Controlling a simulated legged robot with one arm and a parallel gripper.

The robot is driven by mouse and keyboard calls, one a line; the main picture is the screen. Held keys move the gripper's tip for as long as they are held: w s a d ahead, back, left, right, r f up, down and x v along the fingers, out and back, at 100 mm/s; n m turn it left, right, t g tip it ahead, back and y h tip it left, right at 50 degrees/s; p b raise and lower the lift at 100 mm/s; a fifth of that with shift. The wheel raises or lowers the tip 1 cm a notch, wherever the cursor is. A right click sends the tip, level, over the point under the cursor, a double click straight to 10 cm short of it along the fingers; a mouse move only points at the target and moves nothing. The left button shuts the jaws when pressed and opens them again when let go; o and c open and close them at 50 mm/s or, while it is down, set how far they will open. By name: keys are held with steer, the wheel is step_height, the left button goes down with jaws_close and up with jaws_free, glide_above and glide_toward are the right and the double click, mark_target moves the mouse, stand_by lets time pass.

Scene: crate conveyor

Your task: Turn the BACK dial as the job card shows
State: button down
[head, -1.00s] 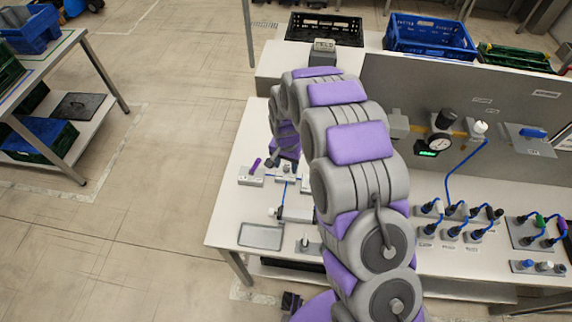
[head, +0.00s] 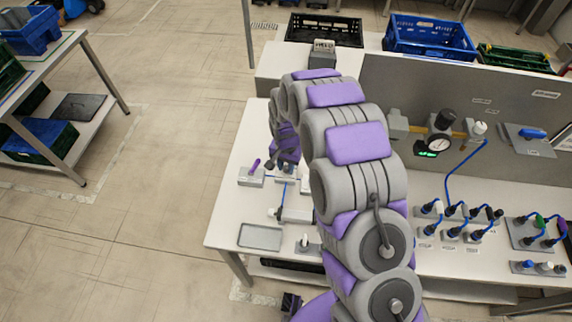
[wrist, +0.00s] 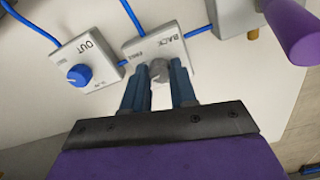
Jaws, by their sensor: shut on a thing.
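The BACK dial (wrist: 158,70) is a small grey knob on a pale box labelled BACK (wrist: 168,45), in the upper middle of the wrist view. My gripper (wrist: 160,78) is shut on the knob, with a dark finger on each side of it. In the head view my gripper (head: 287,168) is small and mostly hidden by my arm, over the left part of the bench. The knob's pointer mark cannot be made out. I cannot pick out the job card in these frames.
A box labelled OUT (wrist: 88,50) with a blue knob stands to the left. A purple handle (wrist: 292,30) is close on the right. Blue tubes link the boxes. A grey tray (head: 260,237) lies at the bench's front left.

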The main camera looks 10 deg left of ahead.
steer(key=shift+n, duration=0.4)
steer(key=n+p, duration=0.1)
steer(key=n, duration=0.1)
steer(key=shift+r+n+p, duration=0.1)
steer(key=shift+n+p, duration=0.2)
steer(key=shift+n, duration=0.1)
steer(key=n+p, duration=0.1)
steer(key=n, duration=0.3)
steer(key=shift+a+n, duration=0.1)
steer(key=shift+n, duration=0.2)
steer(key=n, duration=0.3)
steer(key=shift+n+p, duration=0.3)
steer(key=shift+p, duration=0.05)
steer(key=shift+n, duration=2)
steer(key=c, duration=0.9)
jaws_free()
